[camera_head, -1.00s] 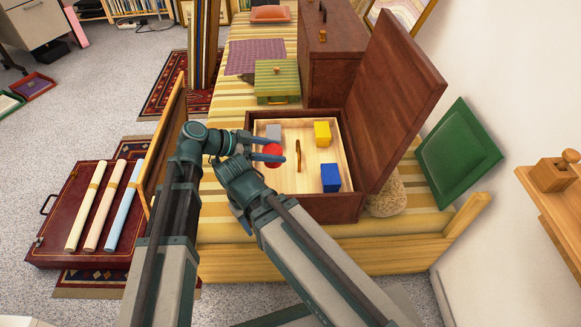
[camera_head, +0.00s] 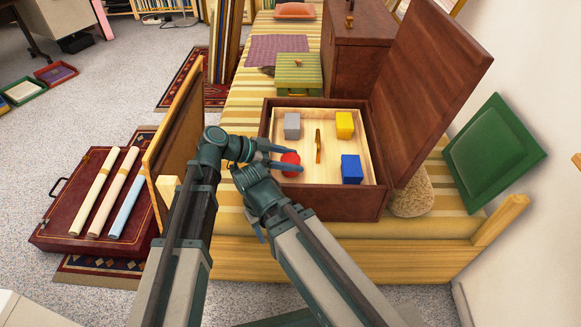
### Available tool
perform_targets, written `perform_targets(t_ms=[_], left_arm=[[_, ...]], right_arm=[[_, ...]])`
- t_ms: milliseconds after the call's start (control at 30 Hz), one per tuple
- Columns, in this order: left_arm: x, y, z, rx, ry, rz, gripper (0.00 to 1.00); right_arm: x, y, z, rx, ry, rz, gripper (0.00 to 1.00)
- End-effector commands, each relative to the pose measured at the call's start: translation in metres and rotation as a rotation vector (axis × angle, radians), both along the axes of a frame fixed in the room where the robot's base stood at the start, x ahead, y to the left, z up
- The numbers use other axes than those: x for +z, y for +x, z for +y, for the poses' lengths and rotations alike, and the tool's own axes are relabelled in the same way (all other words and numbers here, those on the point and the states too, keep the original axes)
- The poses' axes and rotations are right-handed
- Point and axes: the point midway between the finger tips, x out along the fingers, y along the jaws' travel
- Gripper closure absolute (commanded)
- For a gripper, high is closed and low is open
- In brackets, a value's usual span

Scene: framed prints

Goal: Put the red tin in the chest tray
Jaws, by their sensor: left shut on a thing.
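The red tin (camera_head: 290,163) is a round red piece, partly hidden by my left gripper (camera_head: 292,160). That gripper is shut on it, its fingers reaching in from the left. The tin shows over the near left part of the chest tray (camera_head: 318,182), a pale wooden tray with a central handle (camera_head: 318,146) inside the open brown chest (camera_head: 320,205). I cannot tell whether the tin touches the tray floor. My right arm crosses in front, and its gripper (camera_head: 256,226) is mostly hidden, so its jaws cannot be read.
In the tray stand a grey block (camera_head: 292,126), a yellow block (camera_head: 344,125) and a blue block (camera_head: 351,168). The raised chest lid (camera_head: 428,85) blocks the right side. A green box (camera_head: 298,78) stands behind. A wooden panel (camera_head: 178,130) stands left of my arm.

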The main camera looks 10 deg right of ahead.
Motion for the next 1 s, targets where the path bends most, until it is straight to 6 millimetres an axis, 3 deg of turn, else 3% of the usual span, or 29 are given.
perform_targets(t_ms=[33, 333, 867, 900, 1000], left_arm=[[-0.010, 0.000, 0.000, 0.000, -0.001, 0.000, 0.97], [-0.008, 0.000, 0.000, 0.000, -0.001, 0.000, 0.97], [-0.023, -0.002, 0.000, -0.003, 0.006, 0.006, 0.97], [-0.023, -0.002, 0.000, -0.003, 0.007, 0.006, 0.26], [-0.024, -0.003, 0.000, -0.004, 0.007, 0.006, 0.08]], right_arm=[[-0.010, 0.000, 0.000, -0.001, 0.000, 0.000, 0.50], [-0.008, 0.000, 0.000, -0.002, 0.000, 0.000, 0.50], [-0.022, 0.000, 0.000, -0.005, 0.000, -0.001, 0.50], [-0.022, 0.000, 0.000, -0.005, 0.000, -0.001, 0.50], [-0.023, 0.000, 0.000, -0.005, 0.000, -0.001, 0.50]])
